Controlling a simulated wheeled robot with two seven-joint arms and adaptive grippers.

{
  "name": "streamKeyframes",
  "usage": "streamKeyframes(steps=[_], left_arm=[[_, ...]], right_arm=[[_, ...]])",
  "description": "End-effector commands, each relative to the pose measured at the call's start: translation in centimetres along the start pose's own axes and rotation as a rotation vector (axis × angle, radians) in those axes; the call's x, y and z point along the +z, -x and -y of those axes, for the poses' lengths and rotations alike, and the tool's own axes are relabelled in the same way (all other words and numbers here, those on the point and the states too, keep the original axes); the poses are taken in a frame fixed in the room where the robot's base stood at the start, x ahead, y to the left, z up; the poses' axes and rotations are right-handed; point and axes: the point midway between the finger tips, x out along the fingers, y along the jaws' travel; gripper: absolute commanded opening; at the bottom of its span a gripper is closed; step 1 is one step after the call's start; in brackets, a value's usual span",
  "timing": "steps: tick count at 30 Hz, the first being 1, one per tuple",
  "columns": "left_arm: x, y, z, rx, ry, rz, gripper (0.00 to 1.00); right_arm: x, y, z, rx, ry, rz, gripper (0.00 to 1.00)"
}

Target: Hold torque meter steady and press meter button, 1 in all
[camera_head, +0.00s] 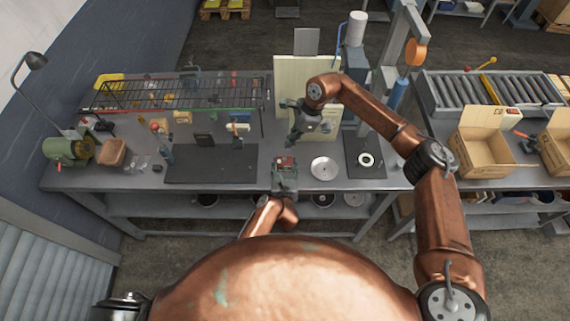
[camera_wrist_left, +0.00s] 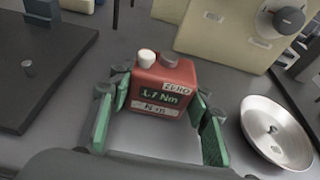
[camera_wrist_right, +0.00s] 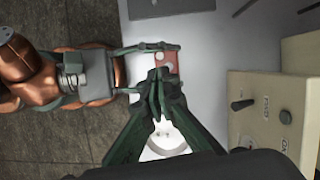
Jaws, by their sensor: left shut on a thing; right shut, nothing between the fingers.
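The meter also shows in the head view (camera_head: 285,161) on the bench. My left gripper (camera_wrist_left: 160,100) is shut on it, one finger at each side. My right gripper (camera_head: 291,143) is shut and empty, pointing down above the meter. In the right wrist view its fingertips (camera_wrist_right: 160,76) overlap the meter's near edge (camera_wrist_right: 167,63); the caps are partly hidden there.
A round metal dish (camera_head: 324,168) lies right of the meter. A beige panel box (camera_wrist_left: 230,30) with a knob stands behind. A dark mat (camera_head: 210,166) is at left, and another dark mat (camera_head: 352,150) with a ring is at right.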

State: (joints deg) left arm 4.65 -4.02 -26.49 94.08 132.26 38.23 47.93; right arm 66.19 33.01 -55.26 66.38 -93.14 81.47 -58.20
Motion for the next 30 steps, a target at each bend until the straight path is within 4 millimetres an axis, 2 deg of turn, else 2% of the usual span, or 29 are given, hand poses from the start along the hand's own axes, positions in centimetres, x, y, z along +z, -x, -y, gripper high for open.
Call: streamKeyframes(steps=[23, 30], left_arm=[[0.0, 0.0, 0.0, 0.0, 0.0, 0.0, 0.12], [0.0, 0.0, 0.0, 0.0, 0.0, 0.0, 0.12]], right_arm=[[0.0, -0.1, 0.0, -0.003, -0.001, -0.001, 0.0], [-0.2, -1.7, -0.1, -0.148, -0.03, -0.02, 0.0]])
